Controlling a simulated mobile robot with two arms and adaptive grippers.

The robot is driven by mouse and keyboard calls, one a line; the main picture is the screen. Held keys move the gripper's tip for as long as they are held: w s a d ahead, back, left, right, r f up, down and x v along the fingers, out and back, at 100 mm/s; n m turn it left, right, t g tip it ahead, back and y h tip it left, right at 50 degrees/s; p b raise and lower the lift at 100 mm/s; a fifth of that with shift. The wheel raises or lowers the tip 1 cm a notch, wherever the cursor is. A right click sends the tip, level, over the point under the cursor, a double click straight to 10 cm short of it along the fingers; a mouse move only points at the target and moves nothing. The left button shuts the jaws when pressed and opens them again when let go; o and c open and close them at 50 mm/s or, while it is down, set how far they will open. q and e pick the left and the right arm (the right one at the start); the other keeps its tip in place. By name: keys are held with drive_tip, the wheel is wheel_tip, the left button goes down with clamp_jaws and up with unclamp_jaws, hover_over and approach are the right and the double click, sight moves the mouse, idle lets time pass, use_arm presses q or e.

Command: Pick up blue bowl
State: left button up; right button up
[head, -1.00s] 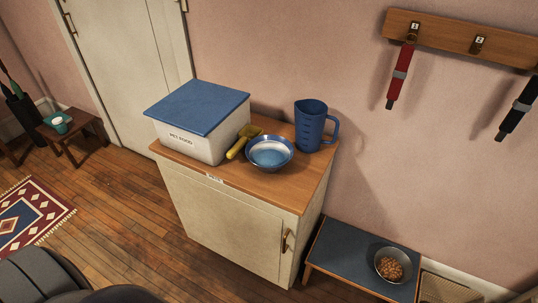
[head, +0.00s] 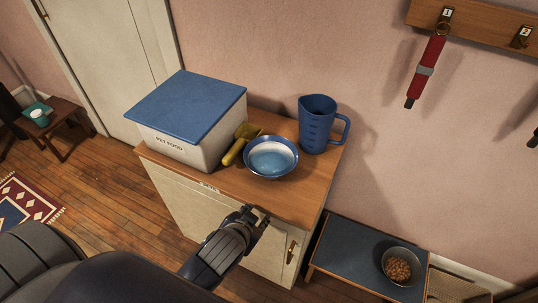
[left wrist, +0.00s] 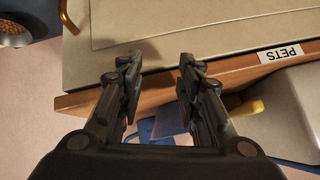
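My left gripper (head: 257,218) is in front of the cabinet, below and apart from the bowl. In the left wrist view its two fingers (left wrist: 158,88) are spread with nothing between them, in front of the cabinet's edge. The bowl cannot be made out clearly in the left wrist view. My right gripper is not in view.
A white pet food bin (head: 190,120) with a blue lid, a yellow scoop (head: 236,148) and a blue measuring jug (head: 317,124) crowd the bowl. A low bench (head: 345,255) with a kibble bowl (head: 399,266) stands right.

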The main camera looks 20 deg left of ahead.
use_arm(q)
drive_tip(key=r, duration=0.1)
drive_tip(key=w+r, duration=0.1)
drive_tip(key=r, duration=0.1)
drive_tip(key=shift+a+t, duration=0.1)
drive_tip(key=shift+t, duration=0.3)
drive_tip(key=w+d+r+t, duration=0.1)
drive_tip(key=w+r, duration=0.1)
drive_tip(key=w+d+r+m+t, duration=0.1)
drive_tip(key=w+r+t, duration=0.1)
drive_tip(key=w, duration=0.1)
drive_tip(key=w+d+r+m+t, duration=0.1)
drive_tip(key=w+r, duration=0.1)
drive_tip(key=shift+w+d+h, duration=0.25)
drive_tip(key=shift+d+h, duration=0.1)
drive_tip(key=shift+h, duration=0.05)
approach(295, 158)
drive_tip(key=shift+w+a+f+t, duration=0.1)
drive_tip(key=shift+w+f+t, duration=0.05)
drive_tip(key=shift+w, duration=0.3)
drive_tip(key=shift+w+f+t, duration=0.15)
drive_tip(key=shift+w, duration=0.3)
drive_tip(key=shift+f+p+x, duration=0.2)
drive_tip(key=shift+x, duration=1.25)
drive_tip(key=shift+f+p+x, duration=0.2)
drive_tip(key=shift+x, duration=1.25)
drive_tip(key=shift+s, duration=0.15)
drive_tip(key=shift+c, duration=0.5)
clamp_jaws()
drive_tip(key=shift+r, duration=0.15)
